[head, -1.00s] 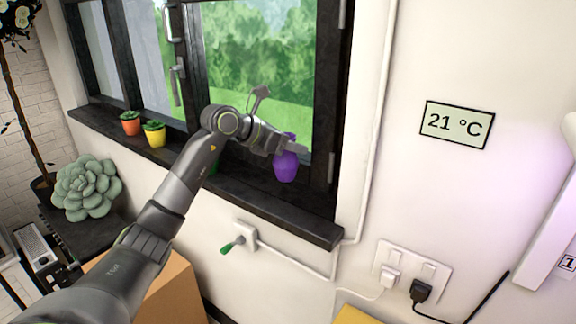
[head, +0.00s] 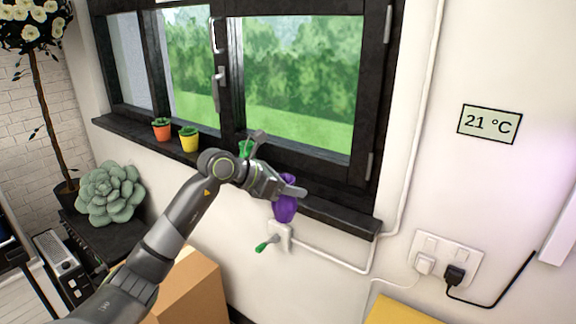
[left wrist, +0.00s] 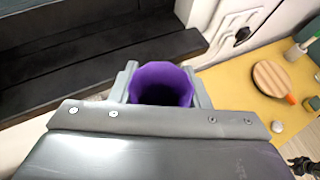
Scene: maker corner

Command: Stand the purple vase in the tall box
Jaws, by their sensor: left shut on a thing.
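The purple vase (head: 285,209) is upright in front of the window sill, in my left gripper (head: 289,191). The fingers are shut around its upper part. In the left wrist view the vase's open mouth (left wrist: 160,85) shows between the two fingers. A tall cardboard box (head: 192,287) stands below at the lower left in the head view, partly hidden behind my left arm. Its opening cannot be seen.
The dark window sill (head: 335,214) bears an orange pot (head: 161,131) and a yellow pot (head: 189,141). A wall socket with a green-handled thing (head: 266,245) is below the sill. A yellow table (left wrist: 238,90) lies to the right, with a round wooden board (left wrist: 271,79) on it.

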